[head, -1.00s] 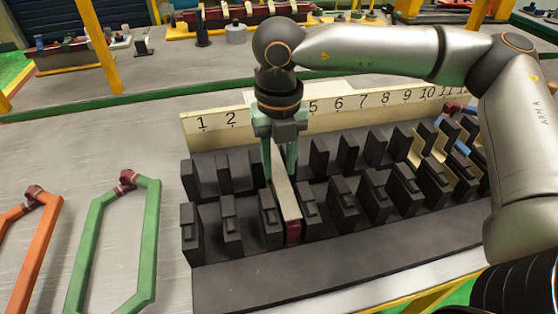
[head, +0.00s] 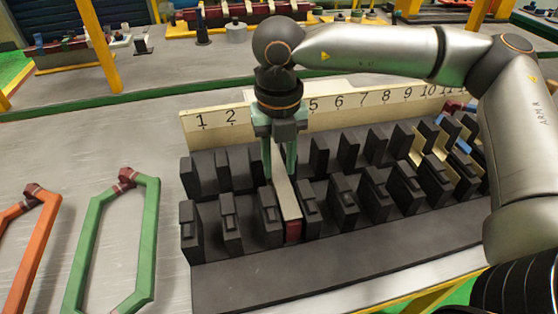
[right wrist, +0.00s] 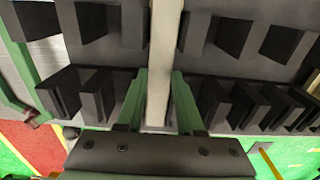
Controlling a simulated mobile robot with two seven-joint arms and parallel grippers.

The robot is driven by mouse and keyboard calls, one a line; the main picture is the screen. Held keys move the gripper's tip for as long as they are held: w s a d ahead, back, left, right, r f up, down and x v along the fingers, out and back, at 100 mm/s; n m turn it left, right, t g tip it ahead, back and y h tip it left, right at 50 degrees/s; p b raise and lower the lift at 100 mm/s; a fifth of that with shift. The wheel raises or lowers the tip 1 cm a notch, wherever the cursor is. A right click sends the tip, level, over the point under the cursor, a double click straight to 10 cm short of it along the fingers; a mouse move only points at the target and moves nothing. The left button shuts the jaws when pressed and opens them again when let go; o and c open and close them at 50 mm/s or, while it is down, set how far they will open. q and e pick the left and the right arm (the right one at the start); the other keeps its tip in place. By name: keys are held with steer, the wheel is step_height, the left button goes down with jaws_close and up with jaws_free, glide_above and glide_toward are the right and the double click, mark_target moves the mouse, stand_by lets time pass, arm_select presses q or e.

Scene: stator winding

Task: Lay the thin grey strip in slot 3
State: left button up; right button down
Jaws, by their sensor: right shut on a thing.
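The thin grey strip (head: 288,197) has a dark red near end. It lies lengthwise along the third gap from the left, between the dark teeth of the stator block (head: 270,281). My right gripper (head: 280,172) points down and is shut on the strip with its green fingers. In the right wrist view the strip (right wrist: 164,60) runs between the two fingers (right wrist: 160,82). I cannot tell whether the strip touches the gap's floor. My gripper hides the numbers 3 and 4 on the label board (head: 352,115). My left gripper is not in view.
A green coil (head: 152,240) and an orange coil (head: 38,255) lie on the grey table to the left. Black teeth stand close on both sides of the strip. Yellow and blue pieces sit in slots at the far right. The block's front ledge is clear.

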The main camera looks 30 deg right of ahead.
mark_target(279, 173)
steer(key=shift+f+b, duration=0.25)
steer(key=shift+b, duration=0.05)
stand_by(0.4)
steer(key=shift+c, duration=2.3)
jaws_free()
steer(key=shift+r, duration=0.3)
steer(key=shift+r+p, duration=0.45)
steer(key=shift+r, duration=0.1)
step_height(279, 173, up, 7)
steer(key=p, duration=0.4)
steer(key=shift+r+p, duration=0.2)
steer(key=shift+p, duration=0.1)
